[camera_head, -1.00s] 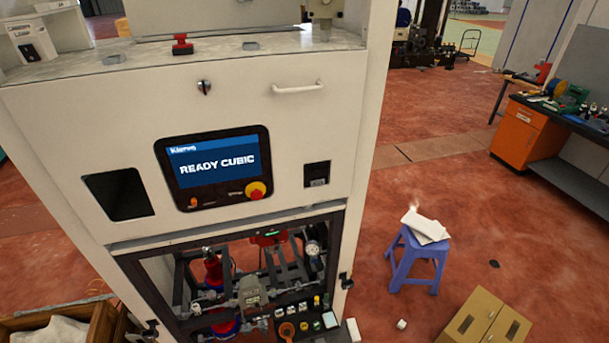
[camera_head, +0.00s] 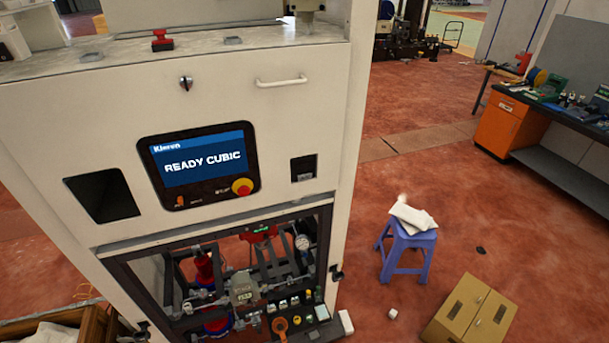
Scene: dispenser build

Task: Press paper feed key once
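A white dispenser cabinet (camera_head: 225,105) stands at the left and centre. Its dark panel holds a screen (camera_head: 203,160) reading "READY CUBIC". Below the screen are a small orange switch (camera_head: 180,202) and a round red and yellow button (camera_head: 242,187). A small dark slot unit (camera_head: 303,168) sits right of the panel, and a dark opening (camera_head: 102,195) sits left of it. I cannot make out a key labelled paper feed; the small markings are too small to read. Neither gripper is in view.
A blue stool (camera_head: 405,250) with white sheets stands right of the cabinet, with a cardboard box (camera_head: 470,310) in front. An orange workbench (camera_head: 508,127) is at the far right. The open lower bay holds pipes and a gauge (camera_head: 302,242). Red floor between is mostly clear.

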